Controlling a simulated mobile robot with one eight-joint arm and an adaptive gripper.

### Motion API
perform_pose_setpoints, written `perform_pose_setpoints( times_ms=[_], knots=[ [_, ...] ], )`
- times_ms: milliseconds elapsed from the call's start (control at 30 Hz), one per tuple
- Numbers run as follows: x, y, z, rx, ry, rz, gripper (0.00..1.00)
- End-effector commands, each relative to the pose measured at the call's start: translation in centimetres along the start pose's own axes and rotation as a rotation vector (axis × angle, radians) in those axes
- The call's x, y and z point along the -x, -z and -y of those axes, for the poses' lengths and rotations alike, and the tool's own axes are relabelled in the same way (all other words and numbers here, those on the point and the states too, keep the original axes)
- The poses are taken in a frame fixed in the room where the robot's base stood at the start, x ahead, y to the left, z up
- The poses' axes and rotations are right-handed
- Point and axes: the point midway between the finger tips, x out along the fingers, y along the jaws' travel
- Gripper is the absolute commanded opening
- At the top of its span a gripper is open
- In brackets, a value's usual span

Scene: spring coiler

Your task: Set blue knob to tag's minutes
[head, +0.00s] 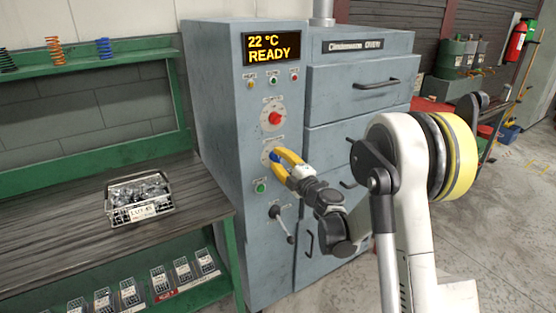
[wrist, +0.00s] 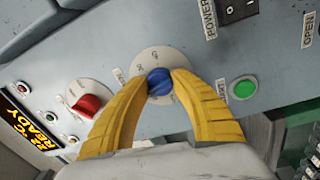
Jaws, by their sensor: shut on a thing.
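The blue knob (wrist: 160,86) sits on a pale round dial (wrist: 152,62) on the grey machine's front panel. My gripper (wrist: 160,84) has its yellow fingers shut on the knob, one on each side. In the head view my gripper (head: 278,156) reaches the panel below the red knob, and its fingers partly cover the dial. The dial's marks are too small and partly covered to read surely. A tag (head: 144,212) with small print, perhaps "LOT 45", hangs on the front of a wire basket (head: 117,222) of metal parts on the bench.
A red knob (head: 274,118) on its own dial is above the blue one, and a green button (head: 260,187) is below. A lever (head: 283,223) sticks out lower down. The display (head: 270,49) reads 22 °C READY. Drawer handles (head: 377,84) project at right.

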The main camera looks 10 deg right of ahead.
Motion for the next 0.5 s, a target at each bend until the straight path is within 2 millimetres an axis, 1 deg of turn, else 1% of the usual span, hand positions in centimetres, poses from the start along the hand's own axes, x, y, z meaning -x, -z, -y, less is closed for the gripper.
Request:
perform_pose_setpoints(
  times_ms=[200, 500],
  knots=[
    [0.04, -0.05, 0.08, -0.111, -0.001, 0.01, 0.0],
    [0.05, -0.03, 0.09, -0.18, -0.002, 0.014, 0.0]
  ],
)
